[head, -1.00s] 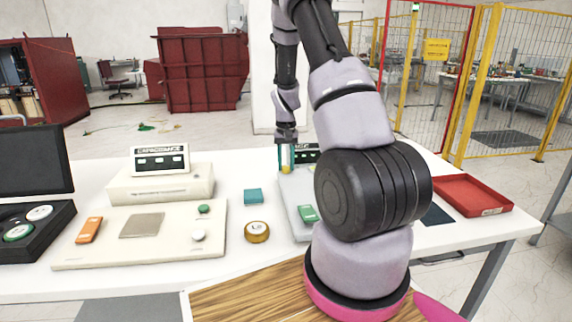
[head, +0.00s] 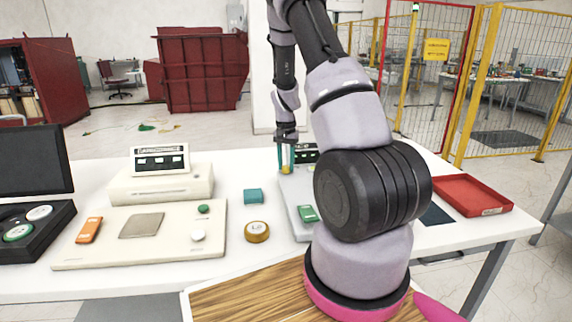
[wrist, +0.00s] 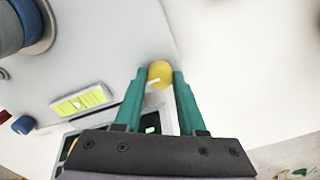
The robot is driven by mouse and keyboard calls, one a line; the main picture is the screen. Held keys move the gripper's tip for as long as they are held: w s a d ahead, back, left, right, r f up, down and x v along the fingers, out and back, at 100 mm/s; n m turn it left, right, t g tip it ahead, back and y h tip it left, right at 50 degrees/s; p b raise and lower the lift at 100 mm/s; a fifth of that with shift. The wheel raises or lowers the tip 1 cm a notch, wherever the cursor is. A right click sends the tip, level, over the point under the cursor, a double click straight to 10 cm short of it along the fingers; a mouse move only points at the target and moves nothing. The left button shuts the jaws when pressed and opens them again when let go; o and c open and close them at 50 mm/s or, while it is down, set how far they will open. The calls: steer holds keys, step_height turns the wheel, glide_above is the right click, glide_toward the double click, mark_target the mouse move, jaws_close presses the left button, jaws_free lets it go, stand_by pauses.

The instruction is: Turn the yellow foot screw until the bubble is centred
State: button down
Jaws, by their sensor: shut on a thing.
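The yellow foot screw (wrist: 160,74) sits at the edge of a pale grey instrument plate (wrist: 120,60) in the wrist view. My gripper (wrist: 161,72) has its two teal fingers closed on either side of the screw. A level vial (wrist: 85,99) with yellow-green liquid lies left of the fingers on the plate. I cannot tell exactly where its bubble stands. In the head view, my gripper (head: 286,168) points down at the back left of the grey instrument (head: 287,195), with a bit of yellow between its fingers.
A blue knob (wrist: 24,125) and a large blue-grey round part (wrist: 20,25) stand left in the wrist view. In the head view, a teal block (head: 253,196), a yellow tape roll (head: 257,232) and a red tray (head: 472,195) lie on the white table.

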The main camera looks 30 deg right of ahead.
mark_target(286, 166)
steer(key=c, duration=0.5)
jaws_free()
step_height(286, 166, up, 11)
stand_by(0.4)
